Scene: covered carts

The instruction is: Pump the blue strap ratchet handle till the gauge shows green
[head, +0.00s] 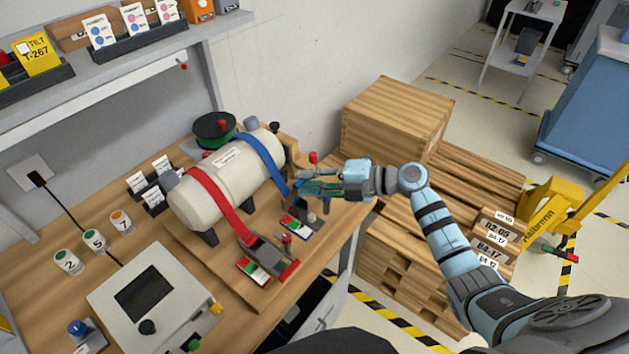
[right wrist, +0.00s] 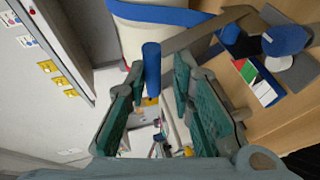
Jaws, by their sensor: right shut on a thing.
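A cream tank (head: 225,182) lies on the bench with a blue strap (head: 262,152) and a red strap (head: 215,200) around it. The blue strap runs down to its ratchet, partly hidden by my right gripper (head: 308,186). In the right wrist view, the blue handle grip (right wrist: 152,68) stands between the fingertips of my right gripper (right wrist: 155,85), which is shut on it. The blue strap's gauge (head: 296,223) has green, white and red fields; it also shows in the right wrist view (right wrist: 257,82). Its reading is too small to tell. My left gripper is not in view.
The red strap's ratchet (head: 275,258) and gauge (head: 253,270) sit close by. A control box (head: 150,300) and numbered cups (head: 95,238) are at the left. A wooden crate (head: 395,115) and pallets (head: 475,175) stand right of the bench.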

